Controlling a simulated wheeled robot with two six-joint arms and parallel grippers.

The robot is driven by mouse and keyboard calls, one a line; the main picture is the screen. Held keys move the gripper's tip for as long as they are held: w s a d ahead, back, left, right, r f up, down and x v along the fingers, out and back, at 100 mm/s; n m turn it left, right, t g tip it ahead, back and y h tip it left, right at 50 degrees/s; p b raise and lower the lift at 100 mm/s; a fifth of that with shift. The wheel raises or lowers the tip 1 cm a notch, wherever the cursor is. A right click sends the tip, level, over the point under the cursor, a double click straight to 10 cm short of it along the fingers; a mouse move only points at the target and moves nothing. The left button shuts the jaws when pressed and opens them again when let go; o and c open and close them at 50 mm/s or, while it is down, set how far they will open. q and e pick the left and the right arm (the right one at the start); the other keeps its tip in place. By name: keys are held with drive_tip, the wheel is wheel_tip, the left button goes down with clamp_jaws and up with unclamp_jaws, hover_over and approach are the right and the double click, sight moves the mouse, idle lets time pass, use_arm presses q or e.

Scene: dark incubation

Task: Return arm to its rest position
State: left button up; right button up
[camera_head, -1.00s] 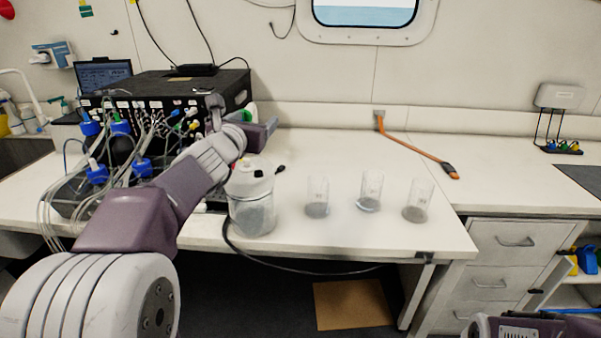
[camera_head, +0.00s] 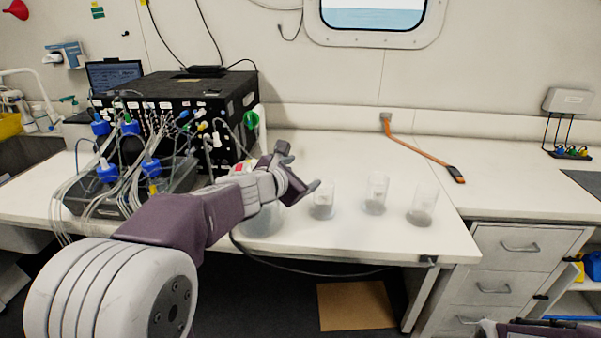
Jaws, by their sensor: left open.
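My left arm comes in from the left and reaches over the front of the bench. My left gripper (camera_head: 303,171) is open and empty, in front of the bench's middle part. It hides most of a clear round jar (camera_head: 262,222), whose lower part shows below my wrist. Three clear beakers (camera_head: 322,200), (camera_head: 376,194), (camera_head: 423,205) stand upright on the bench to the right of the gripper. The leftmost beaker is closest to my fingertips; I cannot tell how far apart they are in depth. Only a bit of my right arm shows at the bottom right, without its gripper.
A black instrument (camera_head: 185,100) with many tubes and blue-capped bottles (camera_head: 108,173) stands at the left. An orange strap (camera_head: 420,149) lies on the bench at the back.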

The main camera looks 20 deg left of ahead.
use_arm(q)
drive_tip(key=s+d+f+m+g+h+p, duration=0.2)
drive_tip(key=s+d+f+m+g+p, duration=0.4)
drive_tip(key=s+d+m+p, duration=0.25)
drive_tip(key=s+a+f+m+g+y, duration=0.1)
drive_tip(key=s+a+f+m+g, duration=0.1)
drive_tip(key=s+f+m, duration=0.4)
drive_tip(key=s+a+f+m+g+y+p, duration=0.1)
drive_tip(key=s+a+f+m+g+y, duration=0.1)
drive_tip(key=s+m, duration=0.9)
wheel_tip(320, 180, down, 4)
drive_tip(key=a+m+g, duration=0.1)
drive_tip(key=m+g, duration=0.1)
drive_tip(key=m, duration=0.1)
drive_tip(key=shift+s+r+g+y+p, duration=0.15)
drive_tip(key=shift+g+y+p, duration=0.15)
